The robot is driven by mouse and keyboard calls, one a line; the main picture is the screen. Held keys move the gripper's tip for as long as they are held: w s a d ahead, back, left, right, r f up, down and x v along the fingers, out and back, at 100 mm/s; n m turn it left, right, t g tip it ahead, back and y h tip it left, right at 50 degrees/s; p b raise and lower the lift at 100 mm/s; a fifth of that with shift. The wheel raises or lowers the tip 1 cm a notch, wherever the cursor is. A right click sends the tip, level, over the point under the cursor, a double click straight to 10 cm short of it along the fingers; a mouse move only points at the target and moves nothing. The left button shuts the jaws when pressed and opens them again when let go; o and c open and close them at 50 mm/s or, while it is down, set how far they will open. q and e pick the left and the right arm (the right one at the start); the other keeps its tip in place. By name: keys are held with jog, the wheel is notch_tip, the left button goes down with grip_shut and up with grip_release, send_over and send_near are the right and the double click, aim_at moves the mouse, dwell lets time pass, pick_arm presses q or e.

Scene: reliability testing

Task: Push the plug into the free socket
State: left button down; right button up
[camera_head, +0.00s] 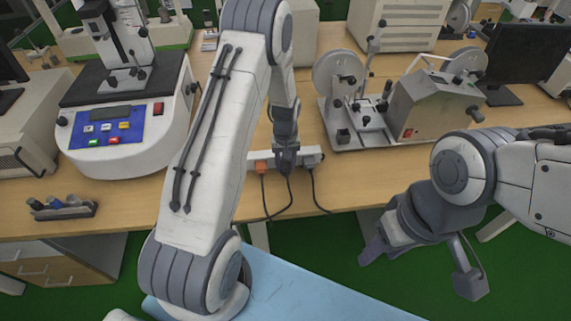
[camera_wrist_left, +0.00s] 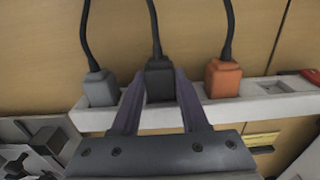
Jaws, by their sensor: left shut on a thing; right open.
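The white power strip (camera_head: 254,155) lies along the table's front edge and shows in the left wrist view (camera_wrist_left: 160,118). My left gripper (camera_head: 287,158) is shut on a black plug (camera_wrist_left: 160,80), with one finger on each side of it (camera_wrist_left: 160,100). The plug is at the strip, between a grey plug (camera_wrist_left: 100,88) and an orange plug (camera_wrist_left: 222,78), upright in the wrist view. Its lower end is hidden by the gripper, so I cannot tell how deep it sits. My right gripper (camera_head: 422,268) is open and empty, right of the strip and before the table.
A white device with coloured buttons (camera_head: 118,140) stands left, above a small holder (camera_head: 62,210). A grey bench machine (camera_head: 425,105) stands right of the strip. Dark cables (camera_head: 314,190) hang over the table's front edge. Bare tabletop (camera_head: 130,200) shows at the left front.

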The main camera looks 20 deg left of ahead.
pick_arm(q)
jog(key=shift+w+a, duration=0.25)
jog(key=shift+w, duration=0.2)
dwell(0.6)
jog(key=shift+c, duration=1.7)
grip_release()
jog(key=shift+r, duration=0.1)
notch_tip(320, 180, up, 10)
jog(key=b, duration=0.1)
jog(key=s+d+r+m, duration=0.2)
jog(key=s+d+r, duration=0.1)
jog(key=d+r, duration=0.3)
jog(key=s+d+r+m, duration=0.4)
jog(key=s+d, duration=0.4)
jog(key=d, duration=0.1)
jog(key=s+d+r+m, duration=0.1)
jog(key=s+m, duration=0.1)
jog(key=s, duration=0.4)
jog(key=s+d+r+m, duration=0.1)
jog(key=s+d+m, duration=0.1)
jog(key=s, duration=0.4)
jog(key=s+d+r+m+h, duration=0.1)
jog(key=s+d+m, duration=0.1)
jog(key=s, duration=0.4)
jog(key=shift+r+m, duration=0.3)
jog(key=shift+m, duration=0.6)
